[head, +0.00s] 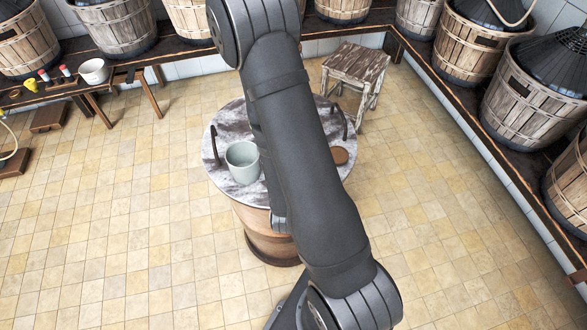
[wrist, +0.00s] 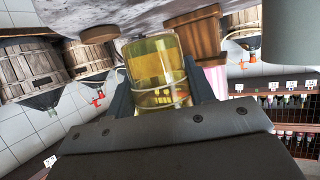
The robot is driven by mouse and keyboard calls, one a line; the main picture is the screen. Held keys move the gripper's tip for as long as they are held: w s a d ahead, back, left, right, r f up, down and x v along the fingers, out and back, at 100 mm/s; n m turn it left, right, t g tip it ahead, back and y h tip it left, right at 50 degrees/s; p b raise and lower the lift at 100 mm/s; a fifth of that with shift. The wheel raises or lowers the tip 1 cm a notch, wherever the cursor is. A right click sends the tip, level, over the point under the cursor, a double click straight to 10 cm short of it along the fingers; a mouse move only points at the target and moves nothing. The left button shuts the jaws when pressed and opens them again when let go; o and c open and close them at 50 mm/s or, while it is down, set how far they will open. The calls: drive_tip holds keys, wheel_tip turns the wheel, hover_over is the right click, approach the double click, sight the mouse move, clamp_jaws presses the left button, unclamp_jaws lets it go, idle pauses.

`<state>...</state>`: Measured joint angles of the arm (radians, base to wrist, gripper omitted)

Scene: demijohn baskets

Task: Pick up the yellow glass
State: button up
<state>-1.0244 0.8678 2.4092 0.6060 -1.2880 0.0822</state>
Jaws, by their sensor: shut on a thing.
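The yellow glass (wrist: 150,58) is see-through and sits between the two dark fingers of my gripper (wrist: 157,74) in the wrist view. The fingers are shut on its sides. A pale line loops across the glass. I cannot tell whether the glass touches the tabletop. In the head view my arm hides the gripper and the glass.
A round marbled tabletop (head: 226,120) with dark handles stands on a wooden barrel (head: 268,236). A pale grey-green pot (head: 243,164) and a small brown round thing (head: 341,156) are on it. A brown wooden vessel (wrist: 196,36) is close beside the glass. A stool (head: 356,69) stands behind.

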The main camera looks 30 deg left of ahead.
drive_tip(key=w+d+r, duration=0.2)
drive_tip(key=d+r, duration=0.3)
drive_tip(key=d, duration=0.4)
drive_tip(key=shift+d+r, duration=0.2)
drive_tip(key=shift+r, duration=0.2)
drive_tip(key=shift+d, duration=0.15)
idle(0.4)
idle(0.4)
